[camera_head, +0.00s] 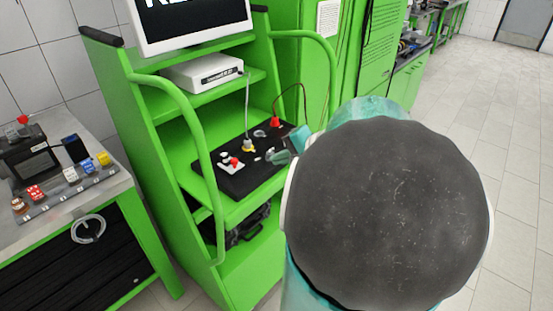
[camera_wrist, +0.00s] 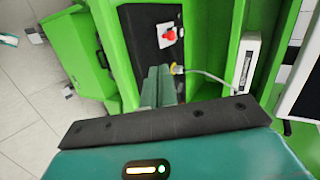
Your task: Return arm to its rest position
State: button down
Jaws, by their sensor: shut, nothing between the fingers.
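My arm (camera_head: 390,210) fills the right middle of the head view, with a large dark round joint and teal links. My gripper (camera_wrist: 158,72) shows in the wrist view as two teal fingers side by side, shut and empty. In the head view the fingertips (camera_head: 278,157) appear just left of the arm, over the right part of a black panel (camera_head: 228,183). Most of the gripper is hidden behind the joint there. A white block with a red button (camera_head: 232,162) sits on the panel; it also shows in the wrist view (camera_wrist: 168,36).
The green rack (camera_head: 180,150) holds a monitor (camera_head: 190,20), a white device (camera_head: 202,73) and the panel. Its curved side rails stand near my arm. A yellow-ringed plug (camera_head: 248,147) has a cable. A workbench stands left. Open tiled floor (camera_head: 515,200) lies right.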

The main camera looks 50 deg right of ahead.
dwell(0.4)
jog(key=s+a+n+g+h, duration=0.1)
jog(key=s+a+n+g, duration=0.1)
jog(key=a+n, duration=0.6)
jog(key=s+a+r+n+g+h, duration=0.1)
jog(key=s+a+n+g, duration=0.2)
jog(key=a, duration=1.9)
jog(key=s+n, duration=0.1)
jog(key=n, duration=0.3)
jog(key=shift+r+n, duration=0.25)
jog(key=shift+n, duration=0.15)
jog(key=shift+d, duration=0.1)
